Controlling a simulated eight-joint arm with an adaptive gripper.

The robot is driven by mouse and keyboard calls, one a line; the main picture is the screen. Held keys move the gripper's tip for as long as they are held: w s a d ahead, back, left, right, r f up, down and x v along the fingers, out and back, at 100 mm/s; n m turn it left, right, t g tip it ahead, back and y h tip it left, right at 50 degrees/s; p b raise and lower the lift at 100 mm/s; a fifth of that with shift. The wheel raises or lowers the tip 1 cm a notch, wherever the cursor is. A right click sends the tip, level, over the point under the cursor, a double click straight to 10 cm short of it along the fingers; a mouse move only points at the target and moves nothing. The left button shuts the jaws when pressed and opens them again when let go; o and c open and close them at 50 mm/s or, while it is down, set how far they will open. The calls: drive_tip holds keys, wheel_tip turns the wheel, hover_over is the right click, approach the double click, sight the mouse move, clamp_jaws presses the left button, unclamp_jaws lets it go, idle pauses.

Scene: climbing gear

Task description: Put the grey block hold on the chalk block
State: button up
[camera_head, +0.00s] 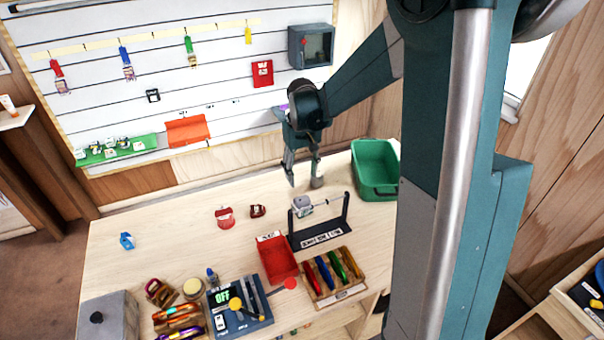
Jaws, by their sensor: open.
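My gripper (303,181) points down over the back of the table, its two fingers apart with nothing seen held between them. A small grey, blocky object (302,206), which looks like the grey block hold, is just below and in front of the fingertips, apart from them. It is beside the left post of a black stand (322,236); whether it touches the stand is unclear. I cannot pick out the chalk block with certainty; the grey object's top looks paler, but it is too small to tell whether this is a separate block.
A green bin (375,190) is to the right. A red tray (278,258) and a wooden rack (335,290) with coloured handles are in front. A red item (225,218) and a dark red one (257,211) lie left. The left-middle table (165,235) is mostly clear.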

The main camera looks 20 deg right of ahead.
drive_tip(key=s+a+r+t, duration=0.3)
drive_tip(key=s+a+r, duration=0.2)
drive_tip(key=s+r, duration=0.65)
drive_tip(key=s+a+r+t, duration=0.1)
drive_tip(key=s+a+t, duration=0.1)
drive_tip(key=s, duration=0.6)
drive_tip(key=s+a+r+t, duration=0.1)
drive_tip(key=s+a+t, duration=0.1)
drive_tip(key=s, duration=0.7)
drive_tip(key=shift+s+a+r, duration=0.3)
drive_tip(key=shift+a+r, duration=0.05)
drive_tip(key=shift+a, duration=0.4)
